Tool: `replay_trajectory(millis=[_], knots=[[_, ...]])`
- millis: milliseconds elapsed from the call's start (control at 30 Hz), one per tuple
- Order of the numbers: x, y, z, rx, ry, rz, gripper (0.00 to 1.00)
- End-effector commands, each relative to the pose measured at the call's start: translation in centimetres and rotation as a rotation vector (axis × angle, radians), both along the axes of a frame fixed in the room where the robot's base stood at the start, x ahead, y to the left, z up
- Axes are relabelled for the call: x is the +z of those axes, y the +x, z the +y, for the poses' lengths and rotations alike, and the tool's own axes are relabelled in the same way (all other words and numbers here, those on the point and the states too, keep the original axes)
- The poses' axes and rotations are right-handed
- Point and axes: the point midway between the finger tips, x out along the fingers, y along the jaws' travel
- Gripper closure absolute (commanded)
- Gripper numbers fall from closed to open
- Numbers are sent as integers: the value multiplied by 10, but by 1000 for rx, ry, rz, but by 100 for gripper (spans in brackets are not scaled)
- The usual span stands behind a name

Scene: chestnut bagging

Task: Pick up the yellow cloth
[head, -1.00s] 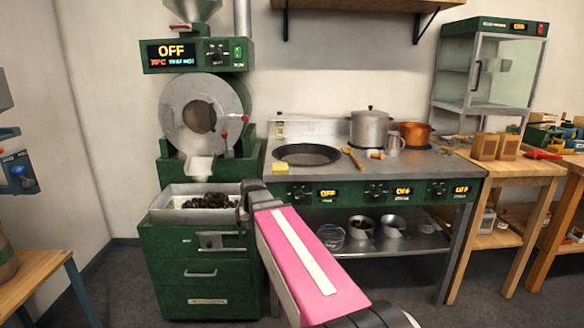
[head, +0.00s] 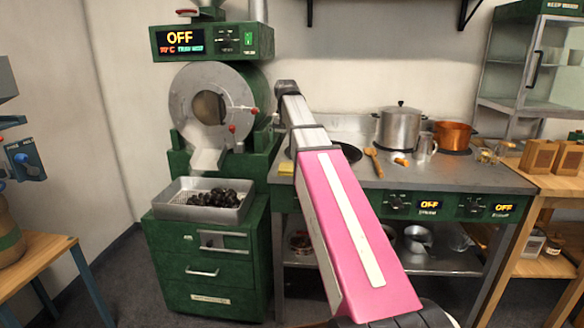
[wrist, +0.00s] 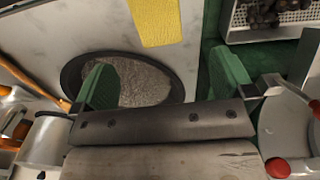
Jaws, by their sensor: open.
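The yellow cloth (head: 285,168) lies at the left front corner of the metal counter, partly hidden by my pink arm in the head view. In the wrist view the cloth (wrist: 156,20) shows at the top, cut off by the frame edge. My gripper (wrist: 165,80) is open and empty, its two green fingers wide apart. It is above the counter, with the round pan (wrist: 145,80) showing between and behind the fingers. The cloth is beyond the fingertips and apart from them. In the head view I cannot make out the fingers.
A perforated tray of chestnuts (head: 183,209) sits on the green cabinet left of the counter, under the roaster drum (head: 195,105). A wooden spoon (head: 373,162), steel pot (head: 398,130) and copper pot (head: 453,137) stand further right. The counter front (head: 440,178) is fairly clear.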

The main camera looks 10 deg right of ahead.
Motion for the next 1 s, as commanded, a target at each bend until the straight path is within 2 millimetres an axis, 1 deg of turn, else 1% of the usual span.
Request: replay_trajectory(millis=[67,167,400,667,900,1000], knots=[[-3,-1,0,-1,0,1,0],[-14,-1,0,0,0,1,0],[-48,-2,0,0,1,2,0],[-64,-2,-1,0,0,0,0],[-96,-5,-4,0,0,1,0],[-105,-5,-3,0,0,1,0]])
